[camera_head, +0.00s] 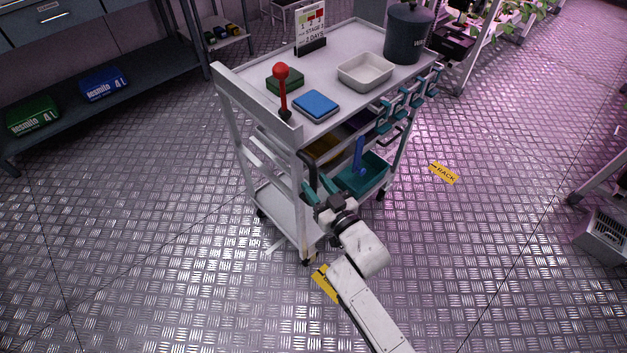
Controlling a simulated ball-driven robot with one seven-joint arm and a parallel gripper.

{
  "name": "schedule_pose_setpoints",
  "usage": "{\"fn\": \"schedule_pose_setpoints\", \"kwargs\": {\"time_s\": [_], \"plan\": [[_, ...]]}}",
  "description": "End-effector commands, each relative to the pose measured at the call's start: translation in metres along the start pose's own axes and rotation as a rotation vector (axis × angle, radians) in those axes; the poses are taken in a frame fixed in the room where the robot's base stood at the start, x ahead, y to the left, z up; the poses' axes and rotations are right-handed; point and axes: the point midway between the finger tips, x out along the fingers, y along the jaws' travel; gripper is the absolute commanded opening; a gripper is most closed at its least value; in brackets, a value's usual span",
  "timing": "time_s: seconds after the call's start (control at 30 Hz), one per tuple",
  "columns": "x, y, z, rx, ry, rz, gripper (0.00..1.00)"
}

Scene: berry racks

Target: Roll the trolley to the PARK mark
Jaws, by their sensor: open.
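The trolley (270,113) is a light grey cart with several shelves, standing upright on casters in the middle of the head view. A dark handle (312,172) runs down its near end. My gripper (318,188) is open, its teal fingers close to the handle's lower part. I cannot tell whether the handle is between the fingers or if they touch it. A yellow floor mark (322,284) lies by the trolley's near caster, partly covered by my arm; its lettering is not readable. No mark that reads PARK can be made out.
The trolley top carries a red-knobbed lever (282,88), a blue scale (316,104), a pale tray (365,72), a dark canister (408,35) and a sign (310,25). Another yellow mark (444,173), seemingly reading RACK, lies right. A shelf (150,62) stands left. The near floor is clear.

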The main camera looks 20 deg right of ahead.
Motion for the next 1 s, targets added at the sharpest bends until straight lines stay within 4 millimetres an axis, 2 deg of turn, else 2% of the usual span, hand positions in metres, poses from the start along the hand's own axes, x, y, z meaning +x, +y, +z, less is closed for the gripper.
{"fn": "schedule_pose_setpoints", "kwargs": {"time_s": [0.2,0.43,0.63,1.0], "plan": [[-0.045,-0.001,0.001,0.000,-0.003,-0.001,0.43],[-0.078,-0.001,0.001,0.001,-0.001,-0.001,0.43],[-0.088,-0.001,0.000,0.000,0.000,-0.001,0.43],[-0.088,0.000,0.000,0.000,0.000,0.000,0.43]]}}
